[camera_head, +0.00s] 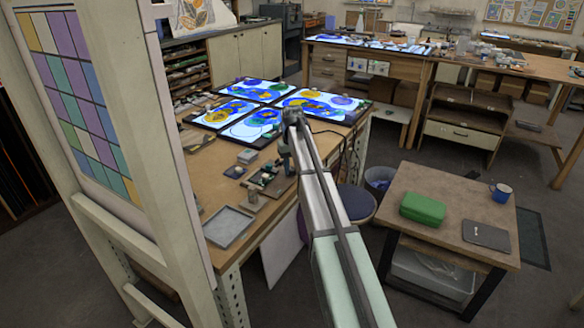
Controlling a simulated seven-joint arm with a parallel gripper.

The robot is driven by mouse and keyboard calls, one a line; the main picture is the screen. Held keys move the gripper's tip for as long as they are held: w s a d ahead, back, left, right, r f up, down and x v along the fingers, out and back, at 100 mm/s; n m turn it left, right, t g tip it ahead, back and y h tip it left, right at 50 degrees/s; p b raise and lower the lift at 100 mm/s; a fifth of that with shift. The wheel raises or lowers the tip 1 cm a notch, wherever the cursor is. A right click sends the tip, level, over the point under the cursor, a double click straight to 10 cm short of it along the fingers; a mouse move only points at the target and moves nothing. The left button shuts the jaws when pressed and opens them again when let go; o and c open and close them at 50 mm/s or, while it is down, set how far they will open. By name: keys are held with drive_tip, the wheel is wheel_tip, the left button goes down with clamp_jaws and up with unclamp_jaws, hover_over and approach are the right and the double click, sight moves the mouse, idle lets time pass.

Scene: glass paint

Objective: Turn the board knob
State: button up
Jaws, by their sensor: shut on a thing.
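Several dark-framed glowing boards with blue, green and yellow painted shapes lie on the wooden workbench (215,167). The front board (237,129) is closest to my gripper, and another board (335,102) lies to its right. My arm reaches up the middle of the view to the front edge of these boards. My gripper (286,163) hangs down from the arm's end there, small and dark and partly covered by my arm. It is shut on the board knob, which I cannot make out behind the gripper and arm. The fingertips are too small to see clearly.
Small tools and a grey tray (229,226) lie on the near bench. A tall frame with a coloured glass panel (82,105) stands close at left. A side table (448,226) at right holds a green case (422,208) and a blue mug (501,192).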

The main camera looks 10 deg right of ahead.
sight(292, 169)
drive_tip(key=m, duration=1.2)
drive_tip(key=shift+s, duration=0.1)
idle(0.4)
drive_tip(key=o, duration=1.1)
drive_tip(key=shift+c, duration=0.2)
drive_tip(key=shift+r, duration=0.15)
wheel_tip(292, 169, up, 14)
drive_tip(key=shift+f, duration=0.2)
